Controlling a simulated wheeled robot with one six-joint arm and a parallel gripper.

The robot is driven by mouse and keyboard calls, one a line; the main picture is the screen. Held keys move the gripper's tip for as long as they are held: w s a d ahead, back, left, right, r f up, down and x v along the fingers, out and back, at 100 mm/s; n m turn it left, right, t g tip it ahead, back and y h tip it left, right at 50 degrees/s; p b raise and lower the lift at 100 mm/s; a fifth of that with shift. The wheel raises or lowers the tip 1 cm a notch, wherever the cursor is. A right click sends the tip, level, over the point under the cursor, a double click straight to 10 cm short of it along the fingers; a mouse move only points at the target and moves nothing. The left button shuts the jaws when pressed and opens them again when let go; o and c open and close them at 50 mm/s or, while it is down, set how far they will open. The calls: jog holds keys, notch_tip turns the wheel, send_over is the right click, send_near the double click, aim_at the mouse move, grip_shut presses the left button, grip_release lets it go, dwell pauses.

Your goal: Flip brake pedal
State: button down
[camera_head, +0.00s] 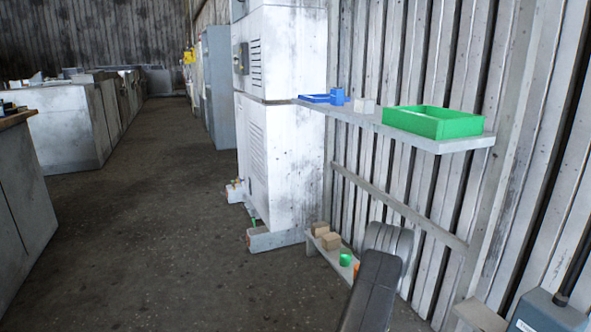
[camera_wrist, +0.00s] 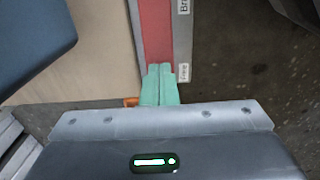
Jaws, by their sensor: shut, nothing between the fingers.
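In the wrist view, my gripper (camera_wrist: 160,72) has its two teal fingers together, with nothing between them. The fingertips overlap the lower end of a red strip (camera_wrist: 157,30); I cannot tell whether they touch it. Beside the strip, a grey edge (camera_wrist: 183,45) carries a label reading "Free" (camera_wrist: 184,72) and a partly cut-off label starting "Br" (camera_wrist: 184,6). A small orange part (camera_wrist: 131,101) shows just left of the fingers, mostly hidden. I cannot tell which part is the brake pedal. My gripper is not visible in the head view.
A shelf (camera_head: 458,143) holds a green tray (camera_head: 435,122) and blue parts (camera_head: 337,96). A low shelf (camera_head: 325,255) holds brown blocks (camera_head: 330,240) and a green can (camera_head: 345,257). A white cabinet (camera_head: 280,150) stands behind. The floor aisle (camera_head: 150,200) at left is clear.

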jog(key=shift+f, duration=0.3)
notch_tip(320, 180, up, 7)
jog(key=p, duration=0.6)
jog(key=shift+r+p, duration=0.1)
jog(key=shift+p, duration=0.2)
jog(key=shift+f, duration=0.2)
notch_tip(320, 180, down, 7)
jog(key=b, duration=0.7)
jog(key=shift+r, duration=0.2)
notch_tip(320, 180, up, 9)
jog(key=p, duration=0.8)
jog(key=shift+f, duration=0.2)
dwell(1.3)
